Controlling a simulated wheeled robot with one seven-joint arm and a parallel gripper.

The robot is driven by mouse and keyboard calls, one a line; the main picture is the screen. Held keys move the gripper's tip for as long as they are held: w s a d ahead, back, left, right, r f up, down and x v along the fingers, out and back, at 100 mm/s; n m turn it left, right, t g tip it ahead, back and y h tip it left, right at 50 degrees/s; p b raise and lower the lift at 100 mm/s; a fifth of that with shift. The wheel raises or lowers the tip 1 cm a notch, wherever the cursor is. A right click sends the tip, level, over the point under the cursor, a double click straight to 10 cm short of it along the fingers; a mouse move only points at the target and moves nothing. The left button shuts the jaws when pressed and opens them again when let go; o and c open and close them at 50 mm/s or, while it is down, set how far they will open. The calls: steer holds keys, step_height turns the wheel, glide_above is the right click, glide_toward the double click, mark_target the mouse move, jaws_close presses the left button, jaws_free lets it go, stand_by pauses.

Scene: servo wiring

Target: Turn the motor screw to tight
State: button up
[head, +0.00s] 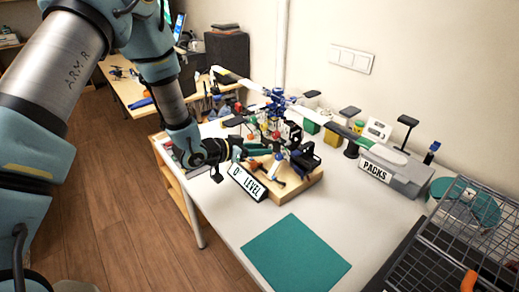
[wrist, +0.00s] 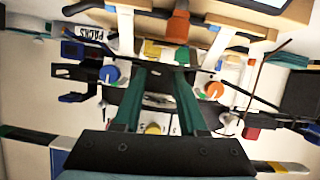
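My gripper (head: 257,153) reaches in from the left, low over the wooden board (head: 303,187) with the servo parts. In the wrist view its two teal fingers (wrist: 165,72) stand apart, and I see nothing clamped between their tips. An orange-handled piece (wrist: 178,27) lies beyond the tips. I cannot tell which small part is the motor screw; it may be hidden by the fingers. A white "LEVEL" sign (head: 248,183) stands at the board's front.
A grey box labelled PACKS (head: 392,173) stands on the right of the white table. A teal mat (head: 296,256) lies in front, with bare tabletop around it. Blue clamps (head: 277,99) and dark arms rise behind the board. A wire rack (head: 455,240) is at the right.

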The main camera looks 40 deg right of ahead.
jaws_close()
